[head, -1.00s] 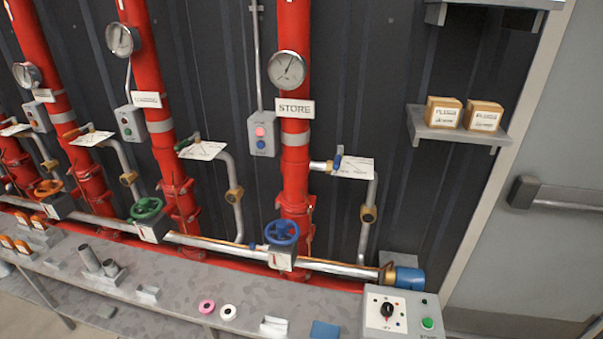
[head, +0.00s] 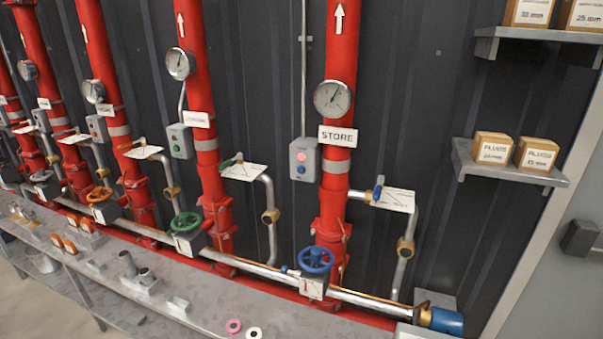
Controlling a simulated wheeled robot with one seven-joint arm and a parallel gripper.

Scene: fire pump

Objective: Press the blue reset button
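A grey control box (head: 304,156) is fixed to the wall left of the red pipe with the STORE sign (head: 338,136). On its face, a small blue button (head: 301,169) sits below a glowing pink-red lamp (head: 301,157). Nothing covers the button. My gripper is not in the head view.
A similar box (head: 180,141) by the pipe to the left shows green at its lower spot. A blue handwheel (head: 315,260) and a grey bench (head: 200,300) lie below. A shelf (head: 510,166) with two boxes juts out at right.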

